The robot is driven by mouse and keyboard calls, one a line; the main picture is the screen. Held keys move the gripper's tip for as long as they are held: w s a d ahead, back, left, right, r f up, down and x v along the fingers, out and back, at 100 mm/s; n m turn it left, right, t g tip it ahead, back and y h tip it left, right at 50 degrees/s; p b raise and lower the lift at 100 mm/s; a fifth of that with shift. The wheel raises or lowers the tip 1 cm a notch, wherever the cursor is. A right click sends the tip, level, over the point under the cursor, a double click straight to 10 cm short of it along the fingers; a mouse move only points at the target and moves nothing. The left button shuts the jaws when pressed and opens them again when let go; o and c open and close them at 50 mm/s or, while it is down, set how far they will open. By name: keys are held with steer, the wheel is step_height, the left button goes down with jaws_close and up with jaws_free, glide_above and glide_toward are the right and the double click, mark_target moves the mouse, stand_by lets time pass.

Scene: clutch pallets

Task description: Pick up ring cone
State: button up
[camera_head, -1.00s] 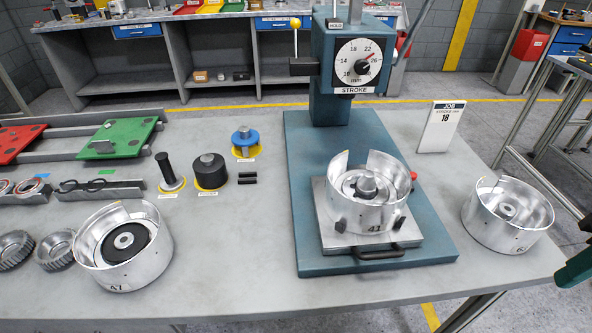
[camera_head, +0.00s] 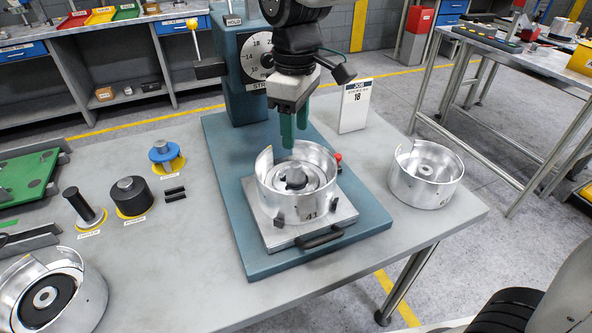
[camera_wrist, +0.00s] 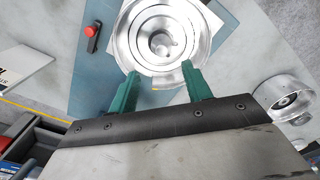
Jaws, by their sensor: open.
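My gripper (camera_head: 295,138) is open and empty, its green fingers pointing down above the back rim of silver drum 41 (camera_head: 270,196). In the wrist view the fingertips (camera_wrist: 159,72) are apart, at the near side of the drum (camera_wrist: 128,52). The drum sits upright on the press plate, with a cut-out in its wall. Inside it are a ring-shaped part and a grey central cone-like piece (camera_head: 296,178). I cannot tell which thing is named ring cone. A black cylinder (camera_head: 131,200), a blue-flanged tool (camera_head: 165,156) and a black-handled tool (camera_head: 84,208) stand on yellow spots; their labels are unreadable.
The teal press (camera_head: 230,190) has a column and dial behind the drum. Another drum (camera_head: 398,185) stands to the right, and one (camera_head: 90,310) at lower left.

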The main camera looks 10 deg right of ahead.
mark_target(296, 164)
steer(key=f, duration=0.7)
steer(key=shift+s+f, duration=0.2)
steer(key=shift+f, duration=0.1)
jaws_close()
